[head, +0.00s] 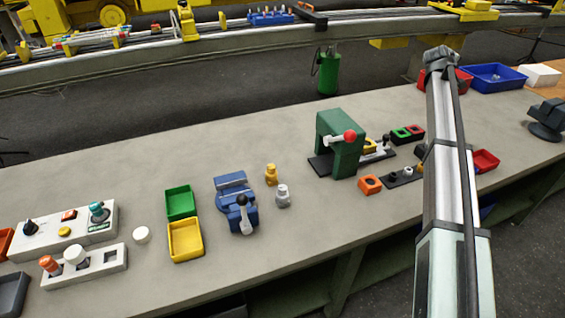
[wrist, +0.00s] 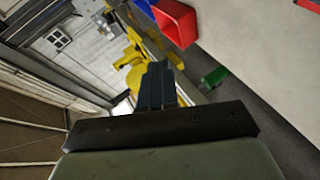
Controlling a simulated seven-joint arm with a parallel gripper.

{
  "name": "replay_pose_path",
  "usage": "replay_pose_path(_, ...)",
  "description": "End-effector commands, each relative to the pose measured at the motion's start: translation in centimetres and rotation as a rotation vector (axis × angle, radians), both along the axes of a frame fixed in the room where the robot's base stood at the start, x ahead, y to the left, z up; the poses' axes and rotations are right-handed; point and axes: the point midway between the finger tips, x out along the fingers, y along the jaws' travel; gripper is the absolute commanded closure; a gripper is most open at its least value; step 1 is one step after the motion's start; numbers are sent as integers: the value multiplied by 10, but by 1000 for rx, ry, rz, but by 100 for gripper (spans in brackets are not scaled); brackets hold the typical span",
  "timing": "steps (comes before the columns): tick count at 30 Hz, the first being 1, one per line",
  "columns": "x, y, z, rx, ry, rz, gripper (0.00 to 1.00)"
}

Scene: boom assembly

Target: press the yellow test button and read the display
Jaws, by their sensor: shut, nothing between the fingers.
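A white control box (head: 65,231) sits at the left end of the workbench in the head view. The yellow button (head: 64,231) is on its top, near the front edge. A red square button, a black knob and a teal knob are on the same box. A small dark green display (head: 99,226) is on its right part, too small to read. My gripper (wrist: 160,72) shows in the wrist view with its dark fingers together and empty. It is far from the box; in the head view my arm rises at the right and the fingers cannot be made out.
A white holder (head: 85,267) with knobs stands in front of the box. Green (head: 180,202) and yellow (head: 186,240) trays, a blue vise (head: 237,203) and a green press (head: 341,142) stand along the bench. The bench is clear behind them.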

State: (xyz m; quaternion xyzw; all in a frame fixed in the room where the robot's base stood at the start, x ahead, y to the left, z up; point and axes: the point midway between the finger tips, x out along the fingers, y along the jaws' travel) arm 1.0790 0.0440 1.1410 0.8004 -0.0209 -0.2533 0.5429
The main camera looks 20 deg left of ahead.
Motion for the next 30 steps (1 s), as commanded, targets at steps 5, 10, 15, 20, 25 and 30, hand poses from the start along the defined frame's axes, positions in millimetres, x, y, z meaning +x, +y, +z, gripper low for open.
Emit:
replay_pose_path(5, -6, 75, 9, 26, -3, 45, 100)
replay_pose_path(10, -18, 142, 8, 55, 4, 81, 100)
replay_pose_path(15, -36, 208, 3, 84, 18, 115, 100)
replay_pose_path(20, -57, 268, -3, 113, 33, 145, 100)
replay_pose_path(25, -83, 330, -11, 143, 53, 174, 100)
replay_pose_path(30, -113, 390, -20, 171, 74, 204, 100)
